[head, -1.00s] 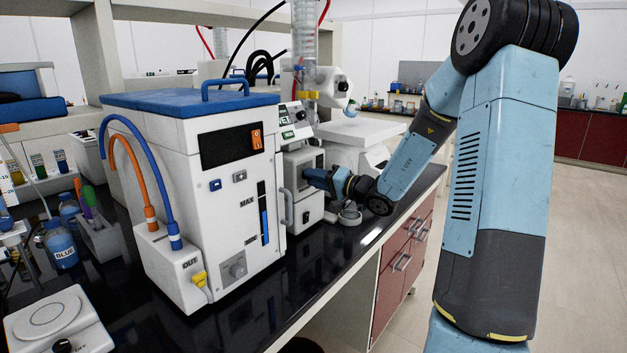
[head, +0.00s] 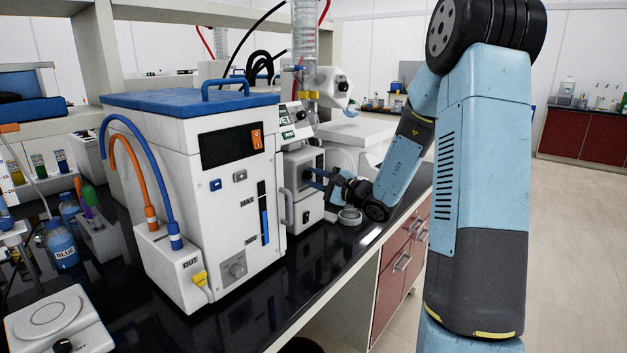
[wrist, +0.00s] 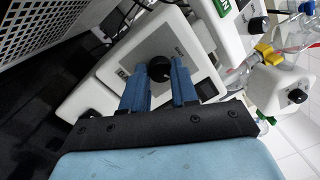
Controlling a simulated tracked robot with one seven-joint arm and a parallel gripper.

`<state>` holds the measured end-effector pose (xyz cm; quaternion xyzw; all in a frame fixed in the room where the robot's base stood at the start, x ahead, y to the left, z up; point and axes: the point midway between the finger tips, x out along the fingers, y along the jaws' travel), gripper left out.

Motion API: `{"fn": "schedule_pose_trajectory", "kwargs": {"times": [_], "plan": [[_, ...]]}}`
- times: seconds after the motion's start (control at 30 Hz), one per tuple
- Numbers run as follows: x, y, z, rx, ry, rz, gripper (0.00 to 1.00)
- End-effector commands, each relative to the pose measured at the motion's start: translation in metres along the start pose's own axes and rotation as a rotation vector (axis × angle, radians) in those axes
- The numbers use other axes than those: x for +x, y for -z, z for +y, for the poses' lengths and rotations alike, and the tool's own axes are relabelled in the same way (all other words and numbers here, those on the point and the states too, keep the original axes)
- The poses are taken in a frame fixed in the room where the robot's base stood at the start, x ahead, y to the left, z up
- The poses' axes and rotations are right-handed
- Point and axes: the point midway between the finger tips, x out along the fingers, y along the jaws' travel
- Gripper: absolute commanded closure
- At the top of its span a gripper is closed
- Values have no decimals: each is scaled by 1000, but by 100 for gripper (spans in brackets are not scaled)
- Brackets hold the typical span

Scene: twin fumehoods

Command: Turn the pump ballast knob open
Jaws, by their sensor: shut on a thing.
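The pump (head: 310,212) is a white box with a grey front, standing on the black bench behind the chiller. Its round black ballast knob (wrist: 159,69) shows in the wrist view on the pump's front (wrist: 130,78), between the tips of my two blue fingers. My gripper (wrist: 160,78) is shut on this knob. In the head view my gripper (head: 309,179) reaches in from the right to the pump front, and its fingers mostly hide the knob.
The large white chiller (head: 228,165) with a blue lid stands left of the pump, close to my gripper. A rotary evaporator (head: 325,85) with glassware and a yellow clip rises behind the pump. The bench's front edge lies below my forearm. The floor on the right is clear.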

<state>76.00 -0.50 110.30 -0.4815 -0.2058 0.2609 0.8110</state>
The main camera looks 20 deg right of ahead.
Motion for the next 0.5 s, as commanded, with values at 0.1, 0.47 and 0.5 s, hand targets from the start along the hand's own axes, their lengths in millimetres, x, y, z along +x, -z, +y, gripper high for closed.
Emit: {"fn": "schedule_pose_trajectory", "kwargs": {"times": [0.1,0.47,0.5], "plan": [[-2,3,3,111,2,15,100],[-2,2,5,384,23,29,100],[-2,2,5,406,25,30,100]]}}
